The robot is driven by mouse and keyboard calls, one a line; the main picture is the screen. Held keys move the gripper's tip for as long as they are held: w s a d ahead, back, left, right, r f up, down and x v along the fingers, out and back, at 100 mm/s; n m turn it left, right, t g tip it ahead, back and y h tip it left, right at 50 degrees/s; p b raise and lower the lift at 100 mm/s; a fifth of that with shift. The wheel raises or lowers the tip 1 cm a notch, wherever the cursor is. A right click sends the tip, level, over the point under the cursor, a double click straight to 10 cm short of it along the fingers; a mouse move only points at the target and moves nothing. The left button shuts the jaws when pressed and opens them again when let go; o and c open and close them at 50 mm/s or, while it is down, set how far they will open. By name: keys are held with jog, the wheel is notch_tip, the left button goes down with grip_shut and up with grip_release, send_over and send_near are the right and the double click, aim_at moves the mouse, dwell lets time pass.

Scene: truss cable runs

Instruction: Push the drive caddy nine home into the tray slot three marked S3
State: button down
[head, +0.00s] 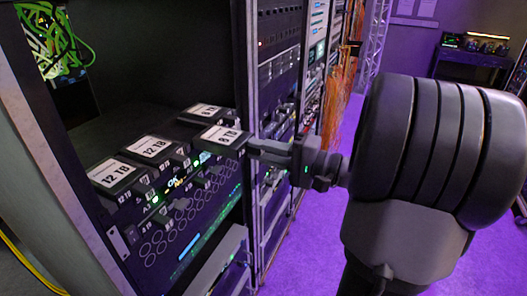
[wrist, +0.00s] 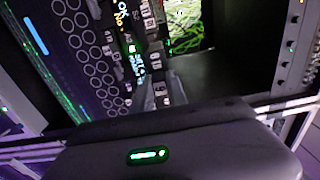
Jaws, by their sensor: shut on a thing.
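My gripper (head: 253,148) reaches in from the right in the head view. It is shut on the front end of a dark drive caddy (head: 221,138) with a white label that seems to read 8 TB. The caddy lies on top of the dark tray unit at its right end; I cannot read a nine on it or tell how deep it sits. The tray front (head: 175,228) has round holes and small lit displays. The S3 mark is not legible. In the wrist view my gripper's housing fills the bottom, and the grey fingers (wrist: 172,88) point at the tray's edge.
Two caddies marked 12 TB (head: 113,173) lie to the left, and another 8 TB caddy (head: 204,112) lies just behind the held one. Green cables (head: 55,40) hang at the back left.

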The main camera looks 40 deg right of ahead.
aim_at(247, 148)
jog(key=shift+x, duration=1)
jog(key=shift+f+b, duration=0.1)
jog(key=shift+b, duration=0.4)
jog(key=shift+w, duration=0.2)
jog(key=shift+x, duration=1.35)
jog(key=shift+a, duration=0.1)
jog(key=shift+b, duration=0.65)
jog(key=shift+x, duration=3)
